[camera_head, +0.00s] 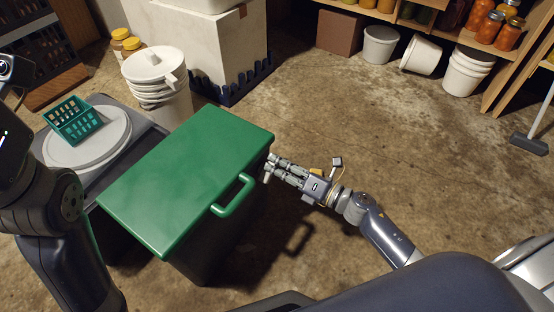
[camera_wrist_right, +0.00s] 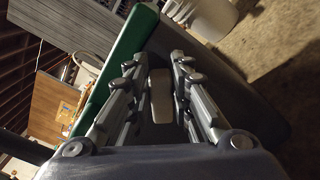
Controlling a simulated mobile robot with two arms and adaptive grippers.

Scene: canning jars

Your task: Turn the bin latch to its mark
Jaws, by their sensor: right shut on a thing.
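The bin has a dark body (camera_head: 205,262) and a green lid (camera_head: 185,170) with a green handle (camera_head: 233,196). My right gripper (camera_head: 271,168) is at the bin's right side, just below the lid's edge. In the right wrist view the gripper (camera_wrist_right: 160,85) is shut on a pale, upright piece, which appears to be the latch (camera_wrist_right: 161,98), close against the dark bin wall. In the head view the fingers mostly hide the latch. I cannot make out its mark. My left arm is at the left edge; its gripper is out of view.
Left of the bin, a teal basket (camera_head: 72,120) sits on a round pale plate (camera_head: 60,152). White buckets (camera_head: 155,68) and a large white box (camera_head: 205,45) stand behind. Shelves with jars are at the upper right. The concrete floor (camera_head: 340,110) right of the bin is mostly clear.

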